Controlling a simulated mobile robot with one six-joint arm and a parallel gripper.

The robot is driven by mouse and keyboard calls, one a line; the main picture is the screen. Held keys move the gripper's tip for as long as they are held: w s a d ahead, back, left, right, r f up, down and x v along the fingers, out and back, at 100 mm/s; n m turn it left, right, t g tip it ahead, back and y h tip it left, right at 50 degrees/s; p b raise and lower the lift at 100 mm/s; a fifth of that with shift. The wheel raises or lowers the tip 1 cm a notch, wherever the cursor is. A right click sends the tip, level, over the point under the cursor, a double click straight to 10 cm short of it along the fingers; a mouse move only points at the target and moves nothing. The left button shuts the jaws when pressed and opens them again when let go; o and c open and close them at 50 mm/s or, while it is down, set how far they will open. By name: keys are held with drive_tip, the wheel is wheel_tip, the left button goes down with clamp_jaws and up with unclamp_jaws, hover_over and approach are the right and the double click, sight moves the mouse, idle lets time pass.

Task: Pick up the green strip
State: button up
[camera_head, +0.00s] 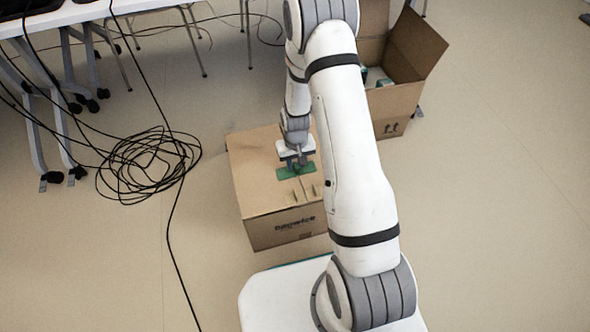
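The green strip (283,174) lies on top of a closed cardboard box (252,190) in the middle of the view. My gripper (296,166) points down at the strip, close over or touching it. The fingers are small and dark against the strip, so I cannot tell whether they are open or shut on it. My arm hides the right part of the box and perhaps the strip's far right end.
An open cardboard box (393,105) with things inside stands behind and right of my arm. A tangle of black cable (148,165) lies on the floor at left, below a white table (75,14) with metal legs. The floor at right is clear.

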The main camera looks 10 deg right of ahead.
sight(296, 164)
clamp_jaws()
wheel_tip(296, 164, up, 10)
drive_tip(key=p, duration=0.4)
idle(0.3)
drive_tip(key=shift+c, duration=2.2)
unclamp_jaws()
clamp_jaws()
drive_tip(key=shift+r+p, duration=1.15)
drive_tip(key=shift+r, duration=0.4)
